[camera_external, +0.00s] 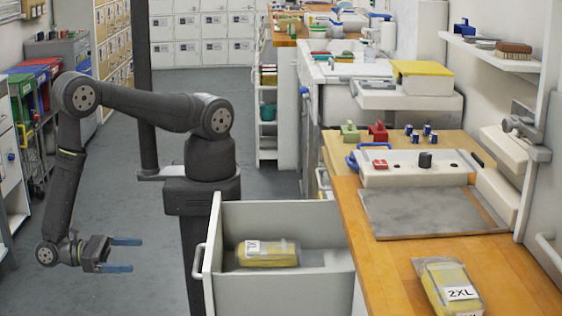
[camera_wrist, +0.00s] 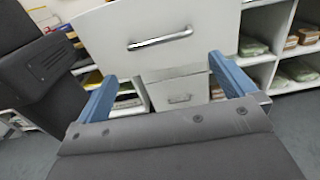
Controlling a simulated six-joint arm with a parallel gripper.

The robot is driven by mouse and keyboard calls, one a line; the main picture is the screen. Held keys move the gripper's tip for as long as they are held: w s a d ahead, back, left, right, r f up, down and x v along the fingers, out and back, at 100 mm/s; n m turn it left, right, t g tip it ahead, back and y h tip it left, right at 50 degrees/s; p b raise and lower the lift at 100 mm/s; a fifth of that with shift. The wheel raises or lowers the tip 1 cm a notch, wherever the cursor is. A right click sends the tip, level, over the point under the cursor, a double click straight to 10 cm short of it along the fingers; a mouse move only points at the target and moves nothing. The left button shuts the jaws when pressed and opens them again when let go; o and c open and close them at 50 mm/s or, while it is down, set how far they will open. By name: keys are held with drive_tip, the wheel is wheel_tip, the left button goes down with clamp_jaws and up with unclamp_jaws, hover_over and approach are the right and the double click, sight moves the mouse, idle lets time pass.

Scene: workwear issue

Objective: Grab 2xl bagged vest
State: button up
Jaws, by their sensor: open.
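A bagged yellow vest labelled 2XL (camera_external: 453,288) lies on the wooden worktop at the lower right of the external view. Another bagged yellow vest (camera_external: 268,254) lies in an open drawer (camera_external: 325,285); its label ends in XL, and its first character is hard to read. My gripper (camera_external: 126,255) is open and empty, left of the drawer and well away from both vests. In the wrist view my blue fingers (camera_wrist: 165,85) are spread, with the drawer's front (camera_wrist: 110,35) and its handle beyond them. Neither vest shows in the wrist view.
The wooden worktop (camera_external: 390,270) runs along the right, with a grey mat (camera_external: 425,211) and a white device behind the 2XL vest. Shelves with packed items (camera_wrist: 255,47) stand right in the wrist view. Grey floor around my gripper is clear.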

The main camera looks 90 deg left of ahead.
idle(0.7)
drive_tip(key=w+d+r+n+g+y, duration=0.2)
drive_tip(key=w+d+r+n+g, duration=0.35)
drive_tip(key=w+d, duration=0.8)
drive_tip(key=w+d+r+n+g+y, duration=0.3)
drive_tip(key=w+d+n+g, duration=0.4)
drive_tip(key=w+d+g, duration=0.65)
drive_tip(key=w+r+n+h, duration=0.25)
drive_tip(key=w+r, duration=0.45)
drive_tip(key=w, duration=0.6)
drive_tip(key=w+a+r+n+t+h, duration=0.1)
drive_tip(key=w+r+h, duration=0.3)
drive_tip(key=w+r, duration=0.65)
drive_tip(key=w+r+n+h, duration=0.25)
drive_tip(key=w+r, duration=0.25)
drive_tip(key=w, duration=1)
approach(448, 269)
drive_tip(key=shift+m, duration=0.25)
drive_tip(key=x, duration=0.5)
drive_tip(key=shift+s+a+f, duration=0.1)
drive_tip(key=shift+s+a, duration=0.05)
drive_tip(key=shift+s, duration=0.1)
drive_tip(key=shift+h, duration=0.3)
drive_tip(key=shift+x, duration=2.8)
drive_tip(key=shift+w, duration=0.2)
